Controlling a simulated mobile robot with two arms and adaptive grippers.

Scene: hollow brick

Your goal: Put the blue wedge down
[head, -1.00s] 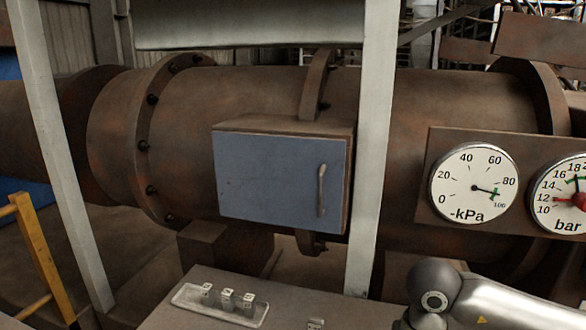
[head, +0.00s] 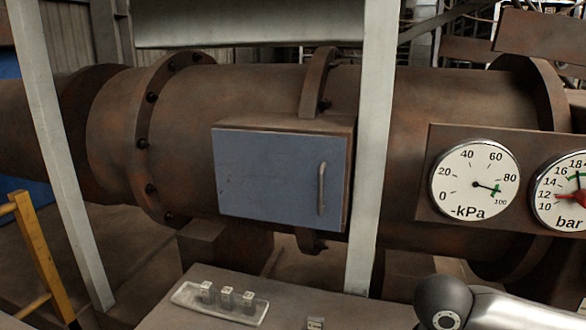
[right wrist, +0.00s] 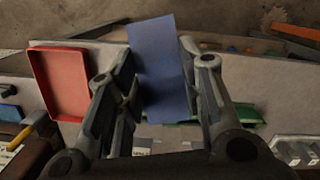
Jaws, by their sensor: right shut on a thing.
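The blue wedge (right wrist: 158,75) stands out between the two fingers of my right gripper (right wrist: 157,58) in the right wrist view. The fingers are shut on its sides, and its near end is partly hidden. It overlaps a grey work surface (right wrist: 225,72) in the picture; I cannot tell whether it touches it. The head view shows only part of my right arm at the lower right, not the wedge or the gripper. My left gripper is in neither view.
A red tray (right wrist: 60,82) lies left of the wedge. A green object (right wrist: 188,124) lies beyond the fingers. A pale tray (head: 190,301) with several small blocks sits on the bench (head: 285,304). Behind are a closed blue cabinet (head: 270,180), a grey post (head: 372,150) and gauges (head: 475,180).

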